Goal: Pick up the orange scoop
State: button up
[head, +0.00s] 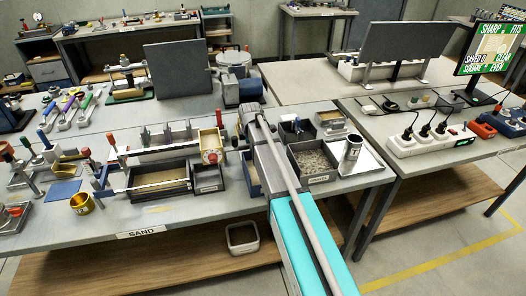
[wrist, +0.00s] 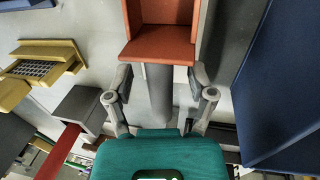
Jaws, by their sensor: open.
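The orange scoop (wrist: 160,45) shows at the top middle of the wrist view, with its open orange tray facing me. Its grey round handle (wrist: 159,95) runs down from the tray. My gripper (wrist: 161,80) is open, with one finger on each side of the handle. A gap shows between each finger and the handle. In the head view I cannot make out the scoop; my arm covers part of the bench there.
In the wrist view, a yellow tray with a mesh (wrist: 42,68) and a grey block with a red bar (wrist: 80,108) lie left; a dark blue panel (wrist: 275,85) stands close right. In the head view, a gravel bin (head: 316,176) and metal cup (head: 350,153) stand right of my arm.

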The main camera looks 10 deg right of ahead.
grip_shut()
dwell(0.3)
jog(key=shift+r, duration=0.1)
dwell(0.4)
notch_tip(320, 180, up, 2)
jog(key=p, duration=0.2)
jog(key=shift+r+p, duration=0.25)
jog(key=shift+p, duration=0.15)
jog(key=s+d+r+p, duration=0.8)
jog(key=s+r+p, duration=0.2)
jog(key=s, duration=0.1)
jog(key=shift+s+r, duration=0.15)
jog(key=shift+s, duration=0.2)
